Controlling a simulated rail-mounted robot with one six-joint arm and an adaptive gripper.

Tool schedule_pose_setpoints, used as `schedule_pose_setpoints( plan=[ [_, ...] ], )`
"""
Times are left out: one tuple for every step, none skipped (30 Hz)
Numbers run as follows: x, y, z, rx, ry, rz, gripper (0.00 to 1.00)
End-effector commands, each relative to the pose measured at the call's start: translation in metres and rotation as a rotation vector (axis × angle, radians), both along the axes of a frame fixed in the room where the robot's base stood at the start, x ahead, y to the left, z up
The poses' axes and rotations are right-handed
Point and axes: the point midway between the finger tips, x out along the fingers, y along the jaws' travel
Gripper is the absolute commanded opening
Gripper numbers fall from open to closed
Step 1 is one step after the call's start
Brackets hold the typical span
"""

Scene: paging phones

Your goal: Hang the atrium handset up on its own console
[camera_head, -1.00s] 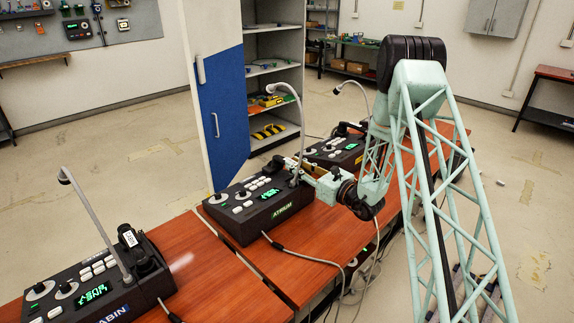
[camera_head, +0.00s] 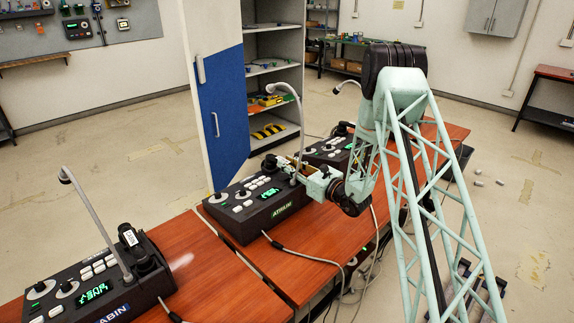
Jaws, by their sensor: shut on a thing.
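The atrium console (camera_head: 262,212), a dark box with a green "ATRIUM" label, knobs, pale keys and a gooseneck microphone, sits mid-table. My gripper (camera_head: 284,164) is over its far right part, partly hidden by the gooseneck. It is shut on a small dark thing (camera_head: 269,162), seemingly the atrium handset, held above the back of the console. The grip is too small to see in detail. I cannot tell whether the handset touches the console.
The cabin console (camera_head: 95,290) stands at front left with a handset (camera_head: 135,243) on it. A third console (camera_head: 330,150) stands behind my gripper. Gooseneck microphones rise from the consoles. A cabinet with a blue door (camera_head: 222,120) stands behind the table. Cables (camera_head: 310,258) hang over the table's front.

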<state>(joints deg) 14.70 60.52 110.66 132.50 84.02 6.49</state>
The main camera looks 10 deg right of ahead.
Motion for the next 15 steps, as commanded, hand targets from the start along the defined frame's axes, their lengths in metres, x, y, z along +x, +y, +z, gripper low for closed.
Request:
schedule_pose_setpoints(
  plan=[
    [0.0001, -0.0002, 0.0008, 0.001, -0.001, 0.000, 0.04],
    [0.0001, -0.0002, 0.0008, 0.001, -0.001, 0.000, 0.04],
    [0.0000, -0.0002, 0.0008, 0.001, -0.001, 0.000, 0.04],
    [0.0000, -0.0002, 0.0007, 0.001, -0.001, 0.000, 0.04],
    [0.0000, -0.0002, 0.0005, 0.001, -0.001, 0.000, 0.04],
    [0.0000, -0.0001, -0.0001, 0.001, -0.001, 0.000, 0.04],
    [0.0000, -0.0001, -0.0008, 0.001, -0.001, 0.000, 0.04],
    [0.0000, -0.0001, -0.0015, 0.001, -0.001, 0.000, 0.04],
    [0.0000, -0.0001, -0.0024, 0.001, -0.001, 0.000, 0.04],
    [0.0000, -0.0001, -0.0030, 0.001, -0.001, 0.000, 0.04],
    [-0.0002, -0.0001, -0.0031, 0.000, 0.000, 0.000, 0.22],
    [-0.0002, -0.0001, -0.0028, 0.000, 0.000, 0.000, 0.25],
    [-0.0002, -0.0001, -0.0027, 0.000, 0.000, 0.000, 0.28],
    [-0.0002, -0.0001, -0.0026, 0.000, 0.000, 0.000, 0.31],
    [-0.0002, -0.0001, -0.0026, 0.000, 0.000, 0.000, 0.34]
  ],
)
